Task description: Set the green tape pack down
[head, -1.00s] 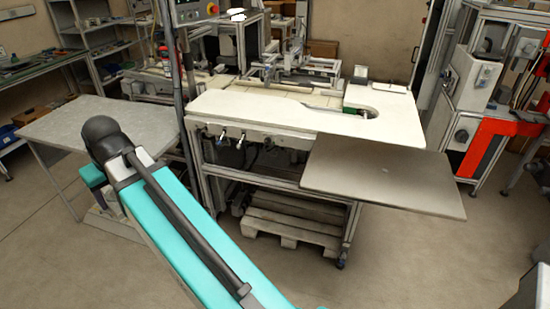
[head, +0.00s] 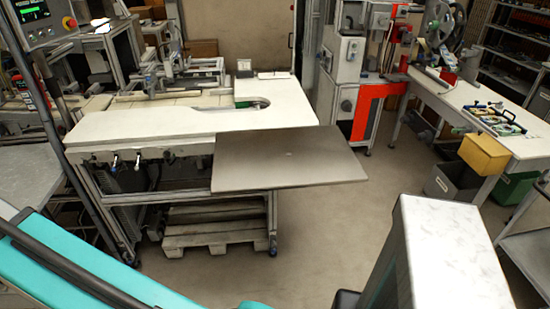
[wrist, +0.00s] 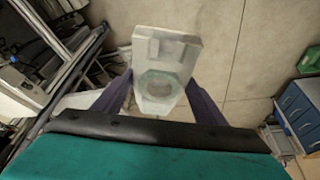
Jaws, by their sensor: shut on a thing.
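In the wrist view my gripper (wrist: 160,81) has its two dark purple fingers on either side of a pale, slightly translucent pack with a greenish round opening, which looks like the green tape pack (wrist: 167,50). The fingers are shut on it, and it is held clear of the floor behind it. My teal arm link fills the bottom of that view. In the head view my gripper and the pack are out of frame; only part of my arm shows at lower left.
A white bench (head: 190,122) with a cutout stands ahead, and a grey plate (head: 290,160) juts from its front right. A grey-white block (head: 450,250) stands close at lower right. A white table (head: 470,100) with a yellow bin (head: 484,154) is at right. Open floor lies between.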

